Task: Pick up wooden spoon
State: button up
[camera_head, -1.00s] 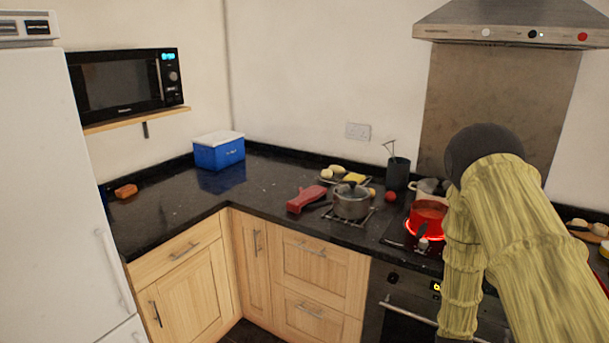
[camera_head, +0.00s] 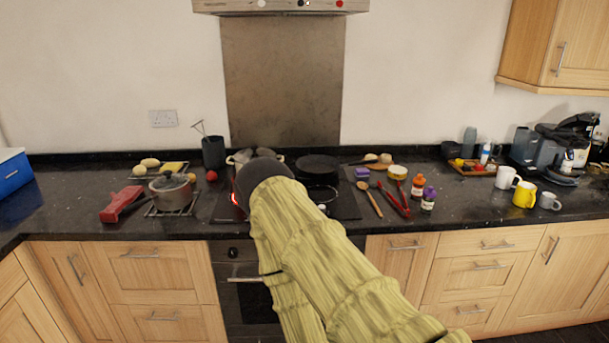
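The wooden spoon (camera_head: 374,203) lies on the black granite worktop (camera_head: 455,222), just right of the hob. Its bowl points toward the back and its handle toward the front edge. My arm, in a pale yellow-green cover, rises from the bottom of the picture in front of the oven and hob, left of the spoon. My gripper does not show, so I cannot tell its state. The spoon is fully visible and nothing is touching it except the worktop.
Red tongs (camera_head: 393,201) lie close right of the spoon. Small bottles (camera_head: 428,198) stand beyond them. A frying pan (camera_head: 316,165) sits on the hob behind. Mugs (camera_head: 524,194) stand further right. A lidded pot (camera_head: 171,191) is at left. Worktop in front of the mugs is clear.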

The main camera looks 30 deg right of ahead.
aim_at(363, 185)
jog(key=z, duration=1.4)
